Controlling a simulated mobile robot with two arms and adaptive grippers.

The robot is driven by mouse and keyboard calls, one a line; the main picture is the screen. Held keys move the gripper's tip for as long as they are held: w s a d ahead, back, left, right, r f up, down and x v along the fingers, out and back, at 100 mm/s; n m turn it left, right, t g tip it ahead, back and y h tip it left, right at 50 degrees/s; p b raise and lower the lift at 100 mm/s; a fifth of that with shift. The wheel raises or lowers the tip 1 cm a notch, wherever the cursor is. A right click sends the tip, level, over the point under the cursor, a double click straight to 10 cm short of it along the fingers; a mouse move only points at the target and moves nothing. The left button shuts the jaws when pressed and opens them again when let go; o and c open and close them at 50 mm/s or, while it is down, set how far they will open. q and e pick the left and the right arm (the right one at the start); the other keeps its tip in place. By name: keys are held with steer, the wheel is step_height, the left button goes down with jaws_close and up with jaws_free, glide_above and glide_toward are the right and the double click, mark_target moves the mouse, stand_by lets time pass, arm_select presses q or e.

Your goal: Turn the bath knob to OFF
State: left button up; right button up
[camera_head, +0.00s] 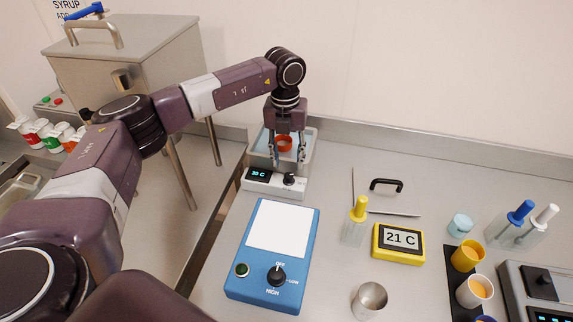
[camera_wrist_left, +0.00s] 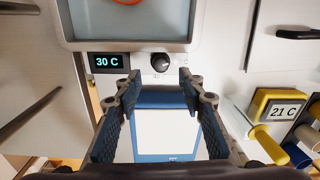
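The water bath (camera_head: 262,160) stands at the back left of the bench, with a white front panel. Its lit display (camera_head: 259,174) reads 30 C, also legible in the left wrist view (camera_wrist_left: 108,61). The round black bath knob (camera_head: 289,180) sits right of the display; it shows in the left wrist view (camera_wrist_left: 160,62) too. I cannot read the knob's pointer setting. My left gripper (camera_head: 288,160) points down over the bath, behind the knob in the head view. Its fingers are apart and empty, and the knob appears between and beyond the fingertips in the wrist view. My right gripper is out of view.
A blue hotplate (camera_head: 245,265) with its own OFF/LOW/HIGH knob (camera_head: 276,275) stands in front of the bath. An orange vessel (camera_head: 284,143) is in the bath.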

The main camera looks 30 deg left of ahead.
mark_target(289, 175)
arm_select(q)
step_height(289, 175, down, 3)
steer(key=shift+s+r+p, duration=0.1)
steer(key=shift+p, duration=0.4)
steer(key=shift+f, duration=0.7)
steer(key=shift+w+d+f+p, duration=0.1)
steer(key=shift+w+f+p, duration=0.1)
steer(key=shift+f, duration=0.25)
steer(key=shift+w+f+p, duration=0.1)
steer(key=shift+f+p, duration=0.1)
steer(key=shift+f, duration=0.25)
steer(key=c, duration=0.6)
steer(key=shift+c, duration=1.4)
jaws_close()
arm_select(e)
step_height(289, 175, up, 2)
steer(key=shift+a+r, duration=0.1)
